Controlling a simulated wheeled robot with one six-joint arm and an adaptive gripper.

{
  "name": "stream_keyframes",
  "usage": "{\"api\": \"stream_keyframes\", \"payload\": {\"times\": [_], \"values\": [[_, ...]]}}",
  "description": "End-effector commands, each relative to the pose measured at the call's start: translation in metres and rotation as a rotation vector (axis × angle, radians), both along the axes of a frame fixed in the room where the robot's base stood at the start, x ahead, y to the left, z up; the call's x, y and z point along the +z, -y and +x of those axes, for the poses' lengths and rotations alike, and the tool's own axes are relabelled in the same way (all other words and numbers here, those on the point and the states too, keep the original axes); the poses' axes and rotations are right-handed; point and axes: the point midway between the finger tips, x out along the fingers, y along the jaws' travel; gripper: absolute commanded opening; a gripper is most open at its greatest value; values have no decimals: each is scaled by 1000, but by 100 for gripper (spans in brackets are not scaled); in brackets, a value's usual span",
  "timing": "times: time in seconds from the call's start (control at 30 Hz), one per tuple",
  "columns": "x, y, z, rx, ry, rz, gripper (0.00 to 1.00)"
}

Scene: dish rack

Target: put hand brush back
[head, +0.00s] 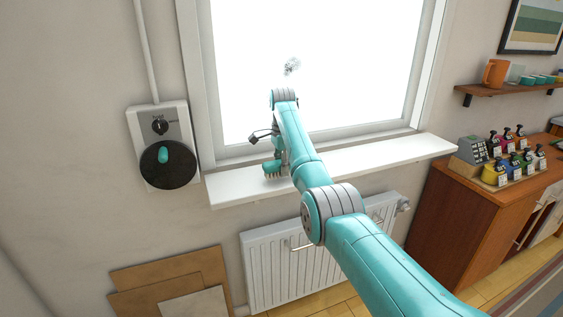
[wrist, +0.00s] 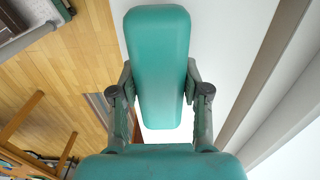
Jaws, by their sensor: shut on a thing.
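The hand brush (head: 272,169) is teal and shows small in the head view, low over the white window sill (head: 400,153). My gripper (head: 276,148) is directly above it, at the end of my teal arm. In the wrist view the brush's long teal body (wrist: 158,60) lies between the two dark fingers of my gripper (wrist: 158,92), which is shut on it. I cannot tell whether the brush touches the sill. The arm hides part of the gripper in the head view.
A grey smudge (head: 291,66) shows on the bright window pane (head: 340,60). A wall box with a black disc (head: 168,175) is left of the sill. A radiator (head: 270,265) is below. A wooden cabinet (head: 440,215) with small coloured items stands right.

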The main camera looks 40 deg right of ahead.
Motion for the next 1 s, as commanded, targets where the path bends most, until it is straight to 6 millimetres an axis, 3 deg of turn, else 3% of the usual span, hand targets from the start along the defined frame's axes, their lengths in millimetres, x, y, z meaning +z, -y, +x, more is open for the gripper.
{"api": "stream_keyframes", "payload": {"times": [1.0], "values": [[-15,0,0,0,1,0,14]]}}
